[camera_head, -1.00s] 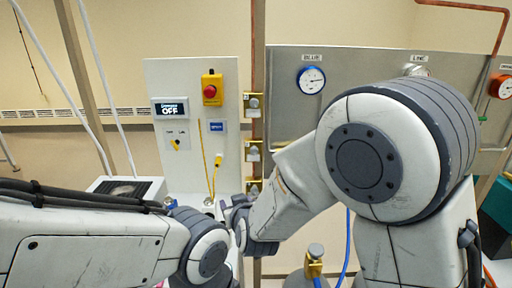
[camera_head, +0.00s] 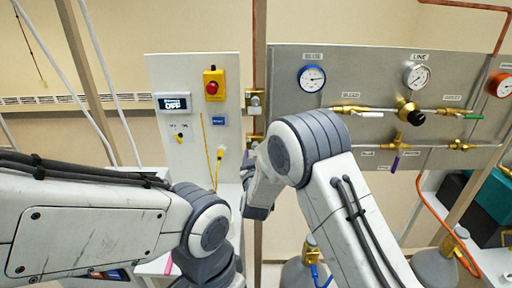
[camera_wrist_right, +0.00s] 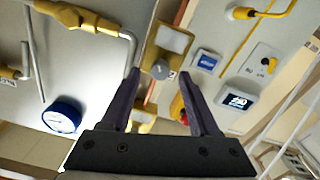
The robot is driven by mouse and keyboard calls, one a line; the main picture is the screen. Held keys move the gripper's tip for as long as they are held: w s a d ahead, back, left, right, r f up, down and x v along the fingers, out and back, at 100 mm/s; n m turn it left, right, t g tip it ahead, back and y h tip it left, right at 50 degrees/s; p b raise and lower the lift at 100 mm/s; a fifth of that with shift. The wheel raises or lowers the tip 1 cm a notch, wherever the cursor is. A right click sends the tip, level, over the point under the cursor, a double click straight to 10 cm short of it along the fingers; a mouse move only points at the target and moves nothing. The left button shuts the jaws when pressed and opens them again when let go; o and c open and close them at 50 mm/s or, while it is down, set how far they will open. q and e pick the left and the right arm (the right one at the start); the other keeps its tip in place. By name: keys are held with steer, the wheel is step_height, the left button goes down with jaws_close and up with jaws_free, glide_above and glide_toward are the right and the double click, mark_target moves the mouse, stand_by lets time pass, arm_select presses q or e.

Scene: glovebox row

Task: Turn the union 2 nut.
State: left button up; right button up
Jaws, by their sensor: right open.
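The union 2 nut (camera_wrist_right: 160,69) is a small grey round piece on a brass-coloured fitting, with a "2" label beside it, in the right wrist view. My right gripper (camera_wrist_right: 159,82) is open, its two dark fingers on either side of the nut in the picture. I cannot tell whether the fingertips reach as far as the nut, and no contact shows. In the head view my right arm covers this spot, and its jaws are hidden. My left arm comes in from the left, and its jaws do not show.
A brass fitting (camera_head: 254,101) sits on the upright post. A white panel (camera_head: 228,75) with a red button (camera_head: 212,88) and a screen (camera_head: 173,103) stands left. A steel panel (camera_head: 285,120) with gauges and valves stands right. Gas cylinders (camera_head: 435,268) are below.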

steer(key=shift+w, duration=0.75)
jaws_close()
steer(key=shift+f+m+b, duration=0.15)
steer(key=shift+m+b, duration=0.15)
steer(key=shift+b, duration=0.2)
steer(key=m+b, duration=0.3)
steer(key=b, duration=0.3)
steer(key=shift+f+m, duration=0.1)
steer(key=shift+m, duration=0.2)
steer(key=shift+r+m+b, duration=0.2)
steer(key=shift+m+b, duration=0.8)
steer(key=shift+b, duration=0.15)
